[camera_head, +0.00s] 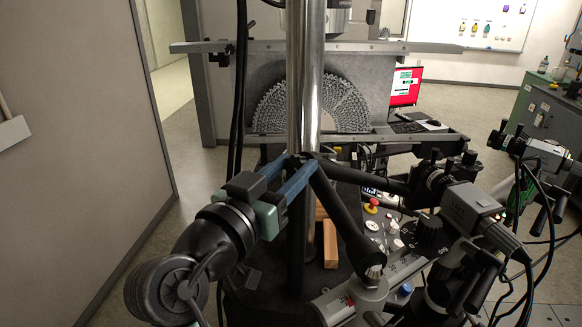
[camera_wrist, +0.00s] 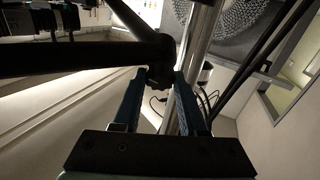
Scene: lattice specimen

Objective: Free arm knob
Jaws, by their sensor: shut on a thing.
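The black arm knob (camera_wrist: 160,78) sits at the elbow where two black arm tubes meet, beside a shiny vertical column. In the wrist view it lies between the tips of my gripper's two blue fingers (camera_wrist: 161,76). My gripper (camera_head: 299,165) reaches in from the lower left in the head view and is shut on the knob. There the fingers and tubes mostly hide the knob. One black arm tube (camera_head: 340,215) slopes down to a joint at the lower right. The other tube (camera_head: 375,182) runs right toward a camera.
The shiny column (camera_head: 305,80) stands close behind my fingers. A grey camera (camera_head: 470,208) and its cables crowd the right. A half-ring lattice specimen (camera_head: 340,105) stands behind the column. A wooden block (camera_head: 330,244) lies below. The left side is open floor beside a wall.

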